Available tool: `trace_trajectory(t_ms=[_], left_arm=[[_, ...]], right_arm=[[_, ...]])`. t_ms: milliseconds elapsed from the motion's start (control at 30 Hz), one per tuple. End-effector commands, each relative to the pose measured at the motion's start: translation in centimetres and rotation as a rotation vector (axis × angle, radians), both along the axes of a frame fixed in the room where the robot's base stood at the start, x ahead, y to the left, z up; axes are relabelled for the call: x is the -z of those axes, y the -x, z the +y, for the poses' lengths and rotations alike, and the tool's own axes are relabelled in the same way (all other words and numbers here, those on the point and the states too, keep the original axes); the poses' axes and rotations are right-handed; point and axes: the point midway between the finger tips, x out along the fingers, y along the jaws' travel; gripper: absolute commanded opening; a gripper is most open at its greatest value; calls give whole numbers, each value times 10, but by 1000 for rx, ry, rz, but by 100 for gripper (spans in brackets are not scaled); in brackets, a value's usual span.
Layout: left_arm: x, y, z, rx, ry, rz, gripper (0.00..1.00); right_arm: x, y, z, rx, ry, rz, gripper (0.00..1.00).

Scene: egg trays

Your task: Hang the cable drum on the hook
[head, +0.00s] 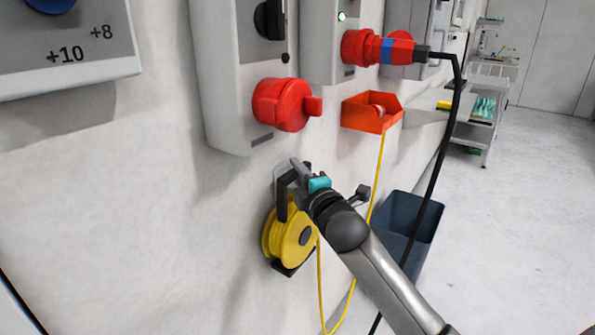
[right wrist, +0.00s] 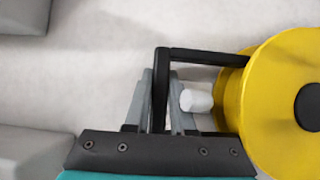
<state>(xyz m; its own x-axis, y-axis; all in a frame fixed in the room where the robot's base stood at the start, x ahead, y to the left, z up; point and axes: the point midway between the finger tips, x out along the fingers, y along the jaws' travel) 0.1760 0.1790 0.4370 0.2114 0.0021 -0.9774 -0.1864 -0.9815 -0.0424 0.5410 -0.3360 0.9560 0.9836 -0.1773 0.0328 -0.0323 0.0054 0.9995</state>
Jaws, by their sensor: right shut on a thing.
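The yellow cable drum (head: 283,241) with its black handle (head: 283,207) is close against the white wall in the head view. Its yellow disc (right wrist: 285,100) fills the right of the right wrist view. My right gripper (head: 286,178) is shut on the handle's bar (right wrist: 161,65), with grey fingers (right wrist: 159,90) on either side of it. A short white peg (right wrist: 196,100), which looks like the hook, shows between the bar and the drum, within the handle's outline. I cannot tell whether the handle rests on it. The hook is not clear in the head view. My left gripper is out of view.
Above are a grey box with a red socket (head: 287,104) and an orange-red holder (head: 371,113). A yellow cable (head: 377,180) hangs from the holder. A black cable (head: 440,165) and a dark bin (head: 398,212) are to the right.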

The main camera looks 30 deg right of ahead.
Motion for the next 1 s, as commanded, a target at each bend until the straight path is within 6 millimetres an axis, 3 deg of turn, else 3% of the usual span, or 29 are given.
trace_trajectory(t_ms=[33,467,500,767,1000], left_arm=[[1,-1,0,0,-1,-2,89],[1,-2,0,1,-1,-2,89],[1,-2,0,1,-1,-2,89],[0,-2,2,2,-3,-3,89],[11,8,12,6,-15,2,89]], right_arm=[[18,0,4,-3,-18,38,12],[18,0,4,-3,-18,38,9],[18,0,4,-3,-18,38,26],[23,3,4,-2,-20,50,55],[21,27,8,-1,-20,47,57]])
